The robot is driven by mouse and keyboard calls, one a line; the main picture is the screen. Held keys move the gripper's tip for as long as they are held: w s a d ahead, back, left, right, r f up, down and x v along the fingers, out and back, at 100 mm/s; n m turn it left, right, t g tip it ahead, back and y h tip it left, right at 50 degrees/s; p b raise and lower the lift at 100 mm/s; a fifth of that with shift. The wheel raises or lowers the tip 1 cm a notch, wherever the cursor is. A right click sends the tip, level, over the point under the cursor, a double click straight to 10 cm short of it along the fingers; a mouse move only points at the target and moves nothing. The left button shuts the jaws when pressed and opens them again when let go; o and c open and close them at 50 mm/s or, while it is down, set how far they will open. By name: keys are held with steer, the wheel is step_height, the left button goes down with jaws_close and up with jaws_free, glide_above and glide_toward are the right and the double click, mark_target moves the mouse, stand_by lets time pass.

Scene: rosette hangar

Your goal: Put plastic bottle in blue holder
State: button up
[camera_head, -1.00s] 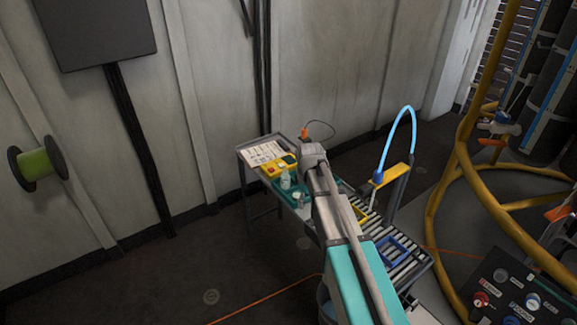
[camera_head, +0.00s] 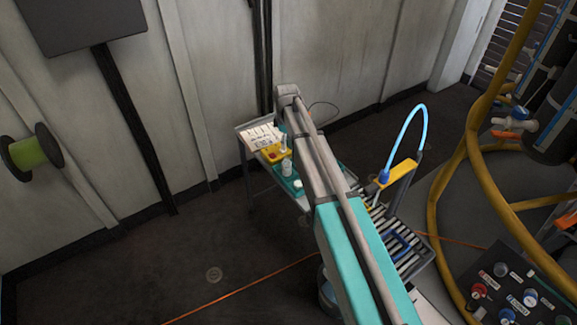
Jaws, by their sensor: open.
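A small pale bottle (camera_head: 287,168) stands upright on a teal tray (camera_head: 291,186) on the grey side table, just left of my arm. It looks like the plastic bottle. A blue rectangular frame (camera_head: 404,240), likely the blue holder, lies on the roller conveyor to the right of my arm. My arm covers part of it. My arm reaches up the picture between the two, its far joint above the back of the table. My gripper is hidden behind the arm, so its jaws do not show.
A yellow tray (camera_head: 273,154) and white papers (camera_head: 261,136) lie on the table's back part. A yellow post with a curved blue hose (camera_head: 408,120) stands by the roller conveyor (camera_head: 418,257). An orange cable (camera_head: 240,290) crosses the open floor. Yellow piping (camera_head: 440,200) stands at right.

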mark_target(287, 158)
steer(key=shift+f, duration=0.1)
step_height(287, 158, down, 8)
steer(key=b, duration=0.8)
steer(key=shift+f, duration=0.1)
steer(key=shift+f+b, duration=0.1)
steer(key=shift+b, duration=0.25)
steer(key=shift+f, duration=0.1)
steer(key=shift+f+b, duration=2.5)
steer(key=shift+b, duration=0.05)
steer(key=c, duration=0.6)
steer(key=shift+r, duration=0.2)
